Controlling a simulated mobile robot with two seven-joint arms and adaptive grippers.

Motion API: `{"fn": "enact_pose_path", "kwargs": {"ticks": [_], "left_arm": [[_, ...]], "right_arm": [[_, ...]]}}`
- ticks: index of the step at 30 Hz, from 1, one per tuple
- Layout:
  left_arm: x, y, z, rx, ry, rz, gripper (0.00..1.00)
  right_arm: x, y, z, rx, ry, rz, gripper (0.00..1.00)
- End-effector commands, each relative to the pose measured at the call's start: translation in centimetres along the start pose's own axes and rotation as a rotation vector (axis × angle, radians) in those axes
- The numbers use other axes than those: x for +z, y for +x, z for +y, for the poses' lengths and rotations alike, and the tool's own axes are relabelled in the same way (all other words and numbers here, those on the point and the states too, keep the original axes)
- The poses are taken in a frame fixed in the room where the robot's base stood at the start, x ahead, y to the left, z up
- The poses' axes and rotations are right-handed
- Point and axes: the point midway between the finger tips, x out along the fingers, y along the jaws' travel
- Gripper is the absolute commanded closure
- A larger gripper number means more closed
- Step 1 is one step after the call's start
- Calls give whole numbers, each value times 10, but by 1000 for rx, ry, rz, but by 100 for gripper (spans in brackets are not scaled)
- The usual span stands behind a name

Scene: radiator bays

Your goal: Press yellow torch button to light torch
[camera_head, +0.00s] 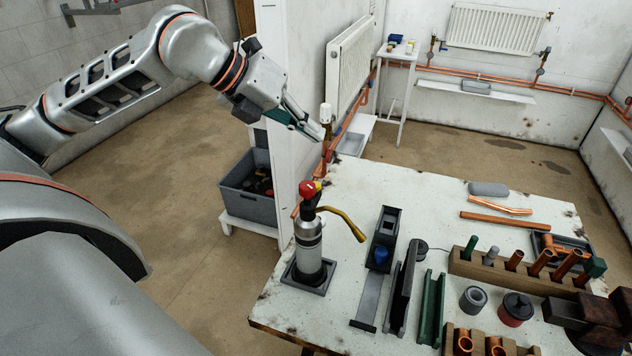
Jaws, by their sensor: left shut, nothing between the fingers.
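The torch stands upright on the left part of the workbench, with a grey cylinder (308,247) in a dark square base (307,277). It has a black head, a red knob (307,189) and a curved yellow nozzle tube (344,222) pointing right. A small yellow spot shows beside the red knob; I cannot tell for sure that it is the button. No flame is visible. My left gripper (321,137) is shut and empty, above the torch head in the picture and apart from it. My right gripper is not in view.
The white workbench (420,190) also holds a black stand with a blue knob (380,255), a wooden block (500,270) with copper pieces and a copper pipe (505,223). A partition (296,90) with a radiator (350,65) stands behind my gripper. A grey crate (245,200) is left of the bench.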

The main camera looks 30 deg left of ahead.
Motion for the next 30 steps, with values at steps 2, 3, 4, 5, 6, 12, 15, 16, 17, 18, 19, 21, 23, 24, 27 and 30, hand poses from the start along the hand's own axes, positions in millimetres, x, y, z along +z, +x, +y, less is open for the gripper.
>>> {"fn": "enact_pose_path", "kwargs": {"ticks": [2,3,4,5,6,12,15,16,17,18,19,21,23,24,27,30], "left_arm": [[0,0,0,-1,0,1,100],[0,0,0,-1,0,1,100],[0,0,0,-1,0,1,100],[0,1,0,-2,0,1,100],[-1,1,0,-2,0,1,100],[-6,7,5,-2,0,2,100],[-11,14,10,-2,-1,3,100],[-12,17,11,-1,-1,4,100],[-14,19,13,-1,-2,4,100],[-17,23,16,-1,-1,4,100],[-19,25,18,-2,-1,4,100],[-24,32,23,-2,-2,4,100],[-28,38,27,-1,-2,5,100],[-31,42,30,-1,-3,6,100],[-37,51,36,-2,-2,4,100],[-41,57,41,-2,-1,4,100]], "right_arm": [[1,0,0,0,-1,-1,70],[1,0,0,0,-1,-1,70],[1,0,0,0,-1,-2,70],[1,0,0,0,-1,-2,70],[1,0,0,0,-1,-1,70],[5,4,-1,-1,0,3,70],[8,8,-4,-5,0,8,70],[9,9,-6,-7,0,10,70],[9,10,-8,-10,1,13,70],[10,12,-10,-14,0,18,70],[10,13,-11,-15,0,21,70],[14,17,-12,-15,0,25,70],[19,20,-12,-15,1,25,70],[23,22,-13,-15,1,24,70],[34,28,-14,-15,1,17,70],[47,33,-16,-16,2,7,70]]}}
